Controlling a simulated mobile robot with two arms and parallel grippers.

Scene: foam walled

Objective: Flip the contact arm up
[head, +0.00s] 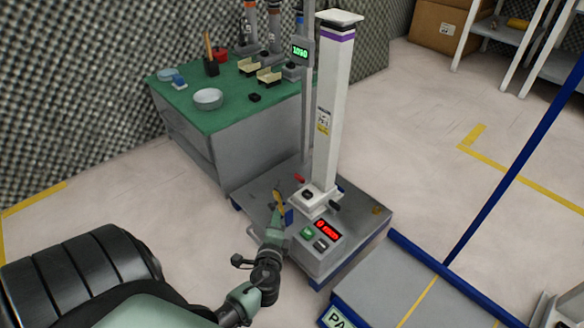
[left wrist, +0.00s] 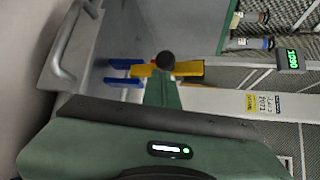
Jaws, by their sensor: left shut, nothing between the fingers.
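The test machine has a tall white column (head: 331,110) with a purple band, standing on a grey base (head: 370,240). A small yellow piece (head: 279,197), which may be the contact arm, is by the column's left side. In the left wrist view, a yellow bar (left wrist: 190,68) lies across beyond my green finger, with blue parts (left wrist: 122,73) beside it. My left gripper (head: 276,216) is shut and empty close to the yellow piece. I cannot tell whether they touch. A black round knob (left wrist: 165,60) shows at the finger's end. My right gripper is not in view.
A red-lit display (head: 327,229) and buttons are on the base front. A green-topped bench (head: 230,120) with a bowl (head: 208,98) and small parts stands behind left. A blue-edged platform (head: 400,290) lies front right. Open floor is at right.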

